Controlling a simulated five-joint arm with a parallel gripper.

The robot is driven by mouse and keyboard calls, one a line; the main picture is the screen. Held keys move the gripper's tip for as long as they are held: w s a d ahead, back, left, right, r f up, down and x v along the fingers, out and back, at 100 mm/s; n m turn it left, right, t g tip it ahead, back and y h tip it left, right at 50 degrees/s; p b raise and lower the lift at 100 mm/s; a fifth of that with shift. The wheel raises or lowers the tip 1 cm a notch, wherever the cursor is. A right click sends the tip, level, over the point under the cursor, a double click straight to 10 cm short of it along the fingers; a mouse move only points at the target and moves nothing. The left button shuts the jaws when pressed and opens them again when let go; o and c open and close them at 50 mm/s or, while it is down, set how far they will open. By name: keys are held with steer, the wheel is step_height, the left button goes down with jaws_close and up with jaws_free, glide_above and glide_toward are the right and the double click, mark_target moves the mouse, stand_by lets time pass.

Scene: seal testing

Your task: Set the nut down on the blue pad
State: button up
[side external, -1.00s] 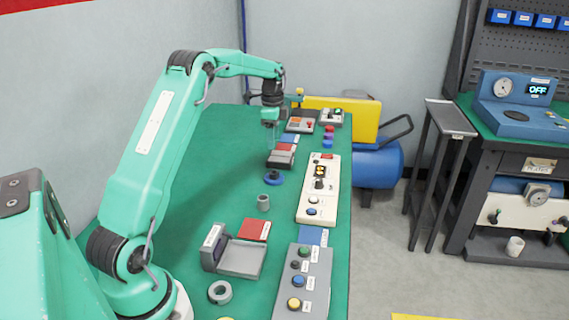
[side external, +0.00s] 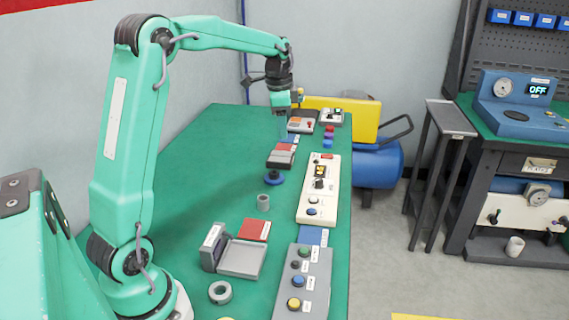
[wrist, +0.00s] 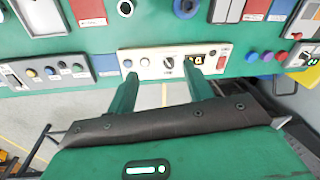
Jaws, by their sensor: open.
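My gripper (side external: 282,128) is raised above the far part of the green bench. In the wrist view, its two fingers (wrist: 162,78) are spread apart with nothing between them. A blue pad (side external: 313,236) with a white label lies on the bench between two control panels; it also shows in the wrist view (wrist: 105,64). Another blue patch (side external: 289,139) lies farther back beside a red one. I cannot tell which part is the nut. A grey ring (side external: 220,292) lies near the front, and a small grey cylinder (side external: 263,203) stands mid-bench.
A grey button panel (side external: 303,285) and a cream control panel (side external: 318,188) line the right edge. A grey tray fixture (side external: 238,257), a red pad (side external: 254,230) and a blue handwheel (side external: 273,177) stand on the bench. The bench's left side is clear.

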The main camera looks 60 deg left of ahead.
steer(key=s+d+r+n+t, duration=0.2)
steer(key=s+d+r, duration=0.1)
steer(key=s+d, duration=0.5)
steer(key=s+d+r+n+t, duration=0.1)
steer(key=s+d+r+n, duration=0.15)
steer(key=s+d, duration=0.55)
steer(key=s+d+f+n+t, duration=0.1)
steer(key=s+d+f+n, duration=0.1)
steer(key=s, duration=0.5)
steer(key=shift+s+d+f+h, duration=0.3)
steer(key=shift+d+f, duration=0.25)
steer(key=shift+f, duration=0.35)
